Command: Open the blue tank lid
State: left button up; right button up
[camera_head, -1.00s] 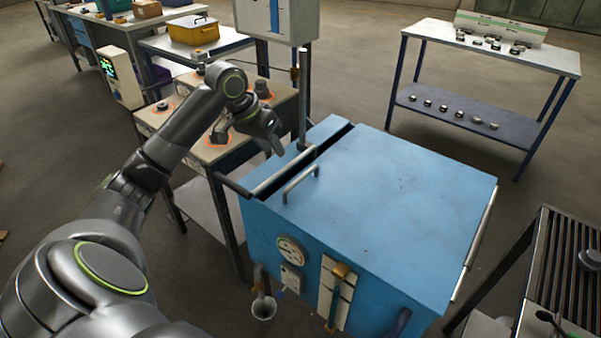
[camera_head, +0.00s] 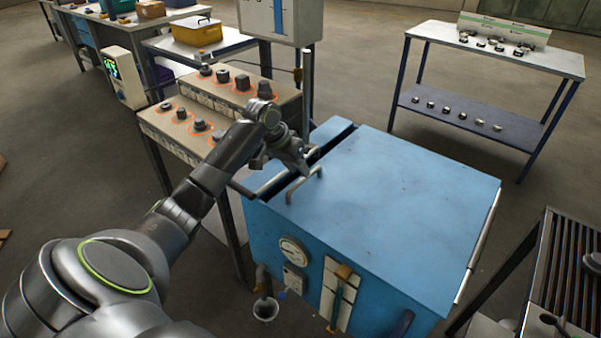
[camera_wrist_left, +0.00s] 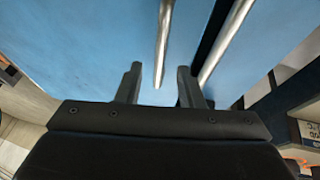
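The blue tank (camera_head: 340,270) stands in the middle of the head view, its flat blue lid (camera_head: 400,190) lying level on top. A dark slot runs along the lid's left edge. The metal lid handle (camera_head: 303,186) stands near that edge. My left gripper (camera_head: 305,166) is above the handle's far end. In the left wrist view, the left gripper (camera_wrist_left: 157,85) is open, and the handle (camera_wrist_left: 163,40) runs between the line of its two fingers. Contact cannot be told. My right gripper is not in view.
A gauge (camera_head: 293,250) and a pipe with a cup (camera_head: 265,308) are on the tank's front. A table with small parts (camera_head: 495,60) stands at the back right, and a slatted rack (camera_head: 570,275) at the right.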

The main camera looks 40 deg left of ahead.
pick_arm(q)
jog(key=shift+x, duration=1.5)
jog(key=shift+c, duration=0.2)
grip_shut()
